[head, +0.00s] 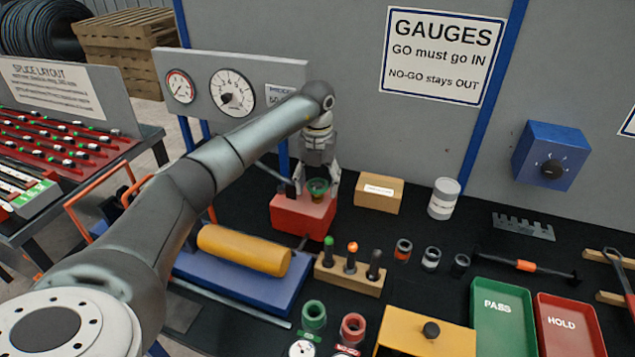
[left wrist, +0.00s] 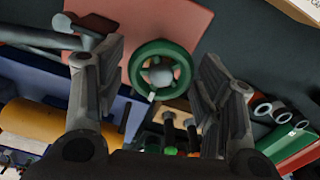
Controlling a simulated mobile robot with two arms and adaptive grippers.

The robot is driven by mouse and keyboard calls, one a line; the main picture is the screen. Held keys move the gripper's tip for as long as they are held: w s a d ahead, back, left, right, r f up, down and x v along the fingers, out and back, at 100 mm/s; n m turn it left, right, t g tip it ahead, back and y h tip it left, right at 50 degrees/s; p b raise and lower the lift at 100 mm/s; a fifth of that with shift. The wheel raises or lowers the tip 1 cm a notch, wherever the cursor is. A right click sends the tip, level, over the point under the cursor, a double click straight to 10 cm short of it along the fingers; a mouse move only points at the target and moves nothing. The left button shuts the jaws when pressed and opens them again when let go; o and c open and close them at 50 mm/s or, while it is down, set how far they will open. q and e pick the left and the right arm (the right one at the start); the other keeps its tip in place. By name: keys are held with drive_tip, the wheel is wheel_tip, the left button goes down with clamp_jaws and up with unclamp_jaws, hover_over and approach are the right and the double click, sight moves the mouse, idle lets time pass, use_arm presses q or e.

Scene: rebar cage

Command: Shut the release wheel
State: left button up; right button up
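The release wheel is a small green handwheel (head: 317,186) on top of a red block (head: 303,215) in the head view. In the left wrist view the wheel (left wrist: 163,68) shows as a green ring with a grey hub and a white mark on its lower rim. My left gripper (head: 316,188) is over the red block with its fingers apart, one on each side of the wheel. In the left wrist view both fingers stand clear of the rim, so my left gripper (left wrist: 162,85) is open and empty. My right gripper is in neither view.
A yellow cylinder (head: 243,250) on a blue base lies in front of the red block. A wooden rack (head: 350,274) with several plugs stands to the right. A cardboard box (head: 379,194) and a white can (head: 444,198) stand behind. A gauge panel (head: 235,90) rises behind my left arm.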

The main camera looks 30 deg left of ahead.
use_arm(q)
drive_tip(key=c, duration=0.6)
